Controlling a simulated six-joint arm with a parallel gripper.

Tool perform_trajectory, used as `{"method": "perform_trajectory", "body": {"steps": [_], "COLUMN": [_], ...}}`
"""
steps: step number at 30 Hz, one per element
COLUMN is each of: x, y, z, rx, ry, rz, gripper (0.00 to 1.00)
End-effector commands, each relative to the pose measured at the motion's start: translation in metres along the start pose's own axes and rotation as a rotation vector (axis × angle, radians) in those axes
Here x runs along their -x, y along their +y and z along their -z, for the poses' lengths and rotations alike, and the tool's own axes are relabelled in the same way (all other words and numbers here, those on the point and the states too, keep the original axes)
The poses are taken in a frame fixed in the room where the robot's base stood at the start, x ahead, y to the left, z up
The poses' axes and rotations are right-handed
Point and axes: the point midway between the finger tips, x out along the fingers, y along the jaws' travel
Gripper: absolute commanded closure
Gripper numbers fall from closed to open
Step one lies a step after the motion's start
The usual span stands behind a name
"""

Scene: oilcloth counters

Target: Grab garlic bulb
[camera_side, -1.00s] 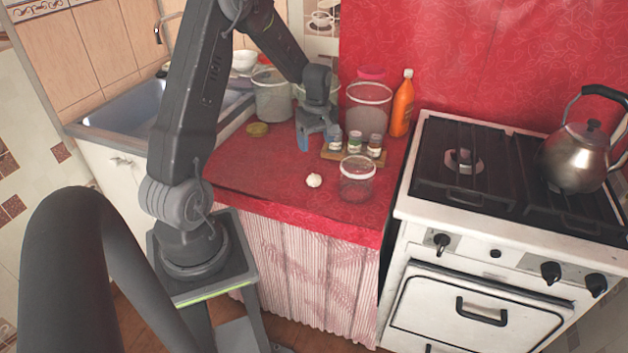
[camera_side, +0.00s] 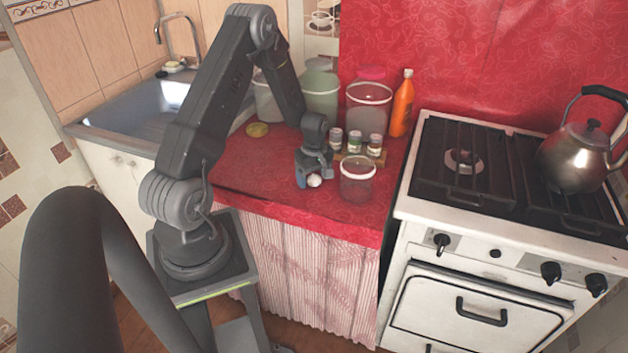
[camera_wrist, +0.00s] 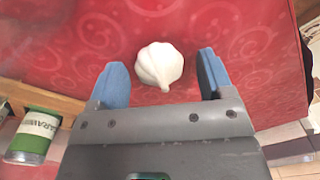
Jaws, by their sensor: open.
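The white garlic bulb (camera_side: 314,180) lies on the red oilcloth counter (camera_side: 262,172), left of a clear lidded jar. My gripper (camera_side: 308,184) is low over the counter at the bulb, and partly hides it in the side view. In the wrist view the garlic bulb (camera_wrist: 160,65) sits between and slightly beyond the two blue fingertips of my gripper (camera_wrist: 160,72). The fingers are open, with a gap on each side of the bulb. Neither finger appears to touch it.
A clear jar (camera_side: 357,185) stands close to the right of my gripper. Several small spice jars (camera_side: 354,144) are on a board behind. Large containers and an orange bottle (camera_side: 402,105) stand farther back. The stove (camera_side: 500,230) is at the right. The counter to the left is mostly clear.

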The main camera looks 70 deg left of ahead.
Motion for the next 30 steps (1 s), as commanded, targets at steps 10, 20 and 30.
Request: {"method": "perform_trajectory", "body": {"steps": [10, 20, 30], "x": [-0.0004, -0.0003, 0.0009], "y": [0.0003, 0.0003, 0.0004], "z": [0.0003, 0.0002, 0.0003], "rx": [0.0, 0.0, 0.0], "ry": [0.001, 0.001, 0.001], "rz": [-0.001, -0.001, -0.002], "gripper": [0.38, 0.7, 0.78]}}
